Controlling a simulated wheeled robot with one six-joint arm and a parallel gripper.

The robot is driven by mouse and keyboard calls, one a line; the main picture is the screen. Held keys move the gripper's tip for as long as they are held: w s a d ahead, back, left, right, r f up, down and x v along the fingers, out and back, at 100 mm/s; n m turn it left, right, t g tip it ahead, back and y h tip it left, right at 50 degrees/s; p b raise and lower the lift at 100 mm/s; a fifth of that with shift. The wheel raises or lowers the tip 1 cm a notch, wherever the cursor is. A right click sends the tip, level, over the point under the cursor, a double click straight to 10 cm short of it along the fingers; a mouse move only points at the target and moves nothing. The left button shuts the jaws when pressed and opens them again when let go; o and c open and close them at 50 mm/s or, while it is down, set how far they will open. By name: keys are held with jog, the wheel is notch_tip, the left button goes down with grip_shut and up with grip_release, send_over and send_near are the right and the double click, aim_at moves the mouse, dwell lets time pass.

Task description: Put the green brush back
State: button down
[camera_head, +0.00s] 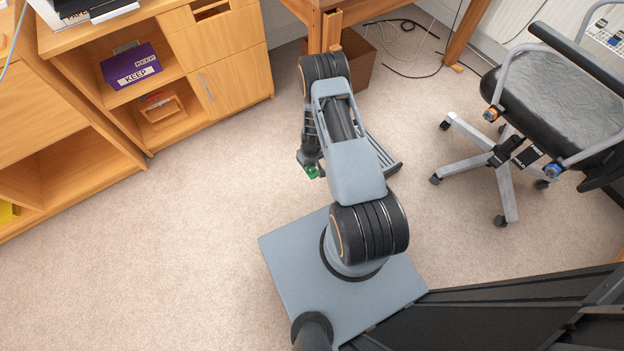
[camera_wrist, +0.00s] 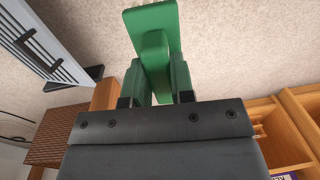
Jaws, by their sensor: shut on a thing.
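The green brush (camera_wrist: 153,40) is held between the two fingers of my gripper (camera_wrist: 156,78) in the wrist view. Its broad green end sticks out beyond the fingertips, over the carpet. In the head view only a small green part of the brush (camera_head: 311,171) shows at the end of my arm, left of the forearm. My gripper (camera_head: 308,160) is shut on it there, pointing down and partly hidden by my arm. How high it is above the floor I cannot tell.
A wooden cabinet (camera_head: 230,80) with open shelves and a purple box (camera_head: 130,68) stands at upper left. A brown bin (camera_head: 357,62) is under the desk, with loose cables (camera_head: 410,72) beside it. An office chair (camera_head: 545,105) stands right. The carpet at left (camera_head: 170,240) is clear.

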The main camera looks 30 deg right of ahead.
notch_tip(320, 180, down, 10)
jog(key=w+d+h+b, duration=0.1)
jog(key=d+b, duration=0.1)
jog(key=b, duration=0.3)
jog(key=shift+w+r+b, duration=0.15)
jog(key=shift+w+b, duration=0.2)
jog(key=shift+w, duration=0.05)
jog(key=shift+s+d, duration=0.1)
jog(key=shift+f+b, duration=4.55)
jog(key=shift+f, duration=2.15)
jog(key=shift+f, duration=0.3)
jog(key=c, duration=0.9)
grip_release()
